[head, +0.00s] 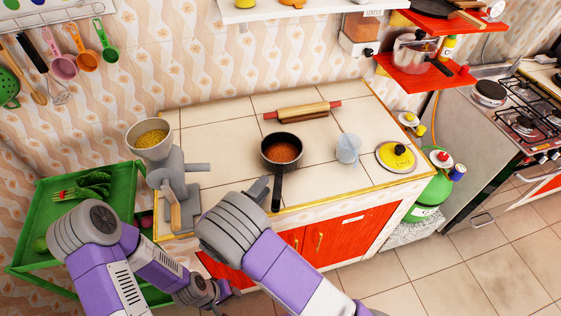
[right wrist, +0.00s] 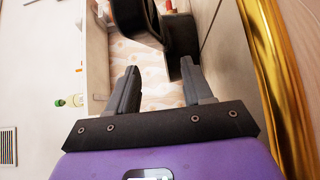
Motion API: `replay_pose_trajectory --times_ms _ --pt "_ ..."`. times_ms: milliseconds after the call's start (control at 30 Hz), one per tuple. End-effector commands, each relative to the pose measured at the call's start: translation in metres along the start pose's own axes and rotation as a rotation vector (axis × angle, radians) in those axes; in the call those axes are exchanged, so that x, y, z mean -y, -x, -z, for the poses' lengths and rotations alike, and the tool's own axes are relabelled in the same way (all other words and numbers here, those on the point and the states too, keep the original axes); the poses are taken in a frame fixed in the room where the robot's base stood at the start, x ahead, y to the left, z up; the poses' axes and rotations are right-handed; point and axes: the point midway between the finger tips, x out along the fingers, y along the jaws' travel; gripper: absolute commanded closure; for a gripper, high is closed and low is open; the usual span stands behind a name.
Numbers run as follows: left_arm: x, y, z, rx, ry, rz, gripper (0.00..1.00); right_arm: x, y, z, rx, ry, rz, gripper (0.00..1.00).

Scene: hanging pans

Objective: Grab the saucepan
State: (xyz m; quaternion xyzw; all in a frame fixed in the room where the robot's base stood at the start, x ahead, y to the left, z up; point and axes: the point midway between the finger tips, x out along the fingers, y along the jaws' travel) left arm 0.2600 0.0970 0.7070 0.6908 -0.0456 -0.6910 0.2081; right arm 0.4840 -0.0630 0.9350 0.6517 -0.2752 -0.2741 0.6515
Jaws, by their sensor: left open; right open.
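The saucepan (head: 281,150) is dark, with reddish-brown contents. It stands upright on the tiled counter, its black handle pointing toward the front edge. My right gripper (head: 262,187) is beside the handle, just left of it, near the counter's front edge. In the right wrist view, my right gripper (right wrist: 159,68) is open with nothing between its fingers. The dark saucepan (right wrist: 136,18) and its handle show just past the fingertips, close to the right finger. My left gripper (head: 222,293) is low in front of the cabinet, and its fingers are hard to make out.
A grey grinder (head: 172,180) with a bowl of yellow grain stands left on the counter (head: 222,146). A rolling pin (head: 302,110) lies behind the saucepan. A clear cup (head: 348,148) and yellow lid (head: 396,156) are to the right. A green cart (head: 128,183) stands left.

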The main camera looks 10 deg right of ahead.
Motion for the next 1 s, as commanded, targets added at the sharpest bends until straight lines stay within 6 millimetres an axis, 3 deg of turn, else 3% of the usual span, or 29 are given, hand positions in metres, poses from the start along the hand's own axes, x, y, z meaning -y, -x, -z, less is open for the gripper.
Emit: replay_pose_trajectory --times_ms 67,333,633,967,1000 --pt "0.001 -0.003 0.001 -0.001 0.0 0.0 0.57 0.014 0.0 0.0 0.0 0.002 0.0 0.49" --pt "0.001 -0.002 0.001 -0.001 0.0 0.0 0.57 0.012 -0.021 0.0 0.002 -0.002 0.0 0.49" --pt "0.001 -0.003 0.001 -0.001 0.0 0.0 0.57 0.012 -0.068 -0.001 0.002 -0.001 0.001 0.49" --pt "0.001 -0.003 0.001 -0.001 0.0 0.0 0.57 0.012 -0.075 0.0 0.0 -0.001 0.001 0.49" --pt "0.001 -0.003 0.001 -0.001 0.0 0.0 0.57 0.012 -0.075 0.0 0.0 -0.001 0.001 0.54"
